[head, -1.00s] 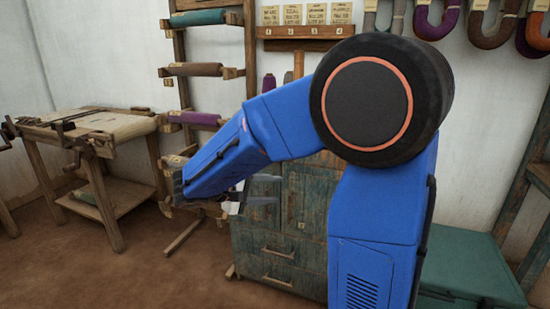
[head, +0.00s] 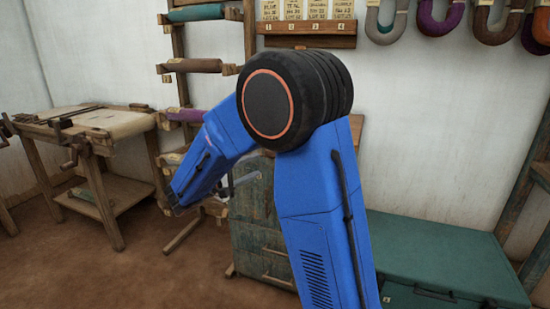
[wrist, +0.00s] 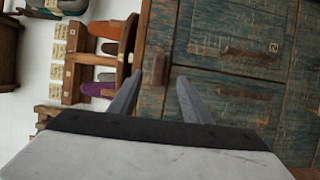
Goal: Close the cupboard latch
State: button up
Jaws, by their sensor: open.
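The cupboard is a worn blue-green wooden cabinet. In the head view the cupboard (head: 252,205) stands behind my arm, which hides much of its front. The wrist view shows the cupboard (wrist: 215,25) sideways and close up. A small brown wooden piece (wrist: 156,69), perhaps the latch, sits by the cupboard's edge, between my fingertips in the picture. I cannot tell whether it is turned or touched. My gripper (wrist: 158,77) is open and empty, its fingers pointing at the cupboard. In the head view my gripper (head: 243,180) is mostly hidden behind my arm.
Two brown pulls (wrist: 228,51) and a number 2 plate (wrist: 273,46) show on the cupboard front. A green chest (head: 440,255) stands on the right. A wooden rack (head: 181,80) of rolls and a work table (head: 110,125) are at left. The left floor is clear.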

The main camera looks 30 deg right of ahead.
jog(key=x, duration=1.1)
jog(key=shift+d, duration=0.25)
jog(key=shift+w, duration=0.1)
jog(key=shift+c, duration=0.6)
jog(key=c, duration=0.9)
